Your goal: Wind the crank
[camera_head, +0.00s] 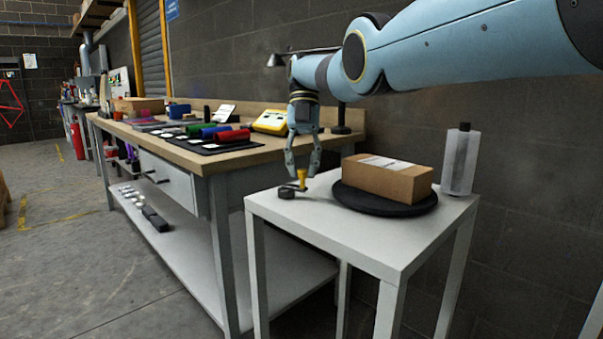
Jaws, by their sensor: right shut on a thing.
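My right gripper (301,172) points down over the back left part of the small white table (376,242). It is shut on a small yellow crank handle (301,178). The handle stands upright on the crank, whose dark round hub (287,192) sits near the table's left edge. The crank arm between hub and handle is too small to make out well. A black round turntable (385,205) lies on the same table, to the right of the crank. A brown cardboard box (385,181) with a white label rests on it. My left gripper is not in view.
A translucent bottle with a black cap (461,160) stands at the table's right, close to the turntable. A wooden workbench (200,158) stands behind left, carrying a yellow device (271,121), coloured rolls (233,135) and a lamp. The white table's front area is clear.

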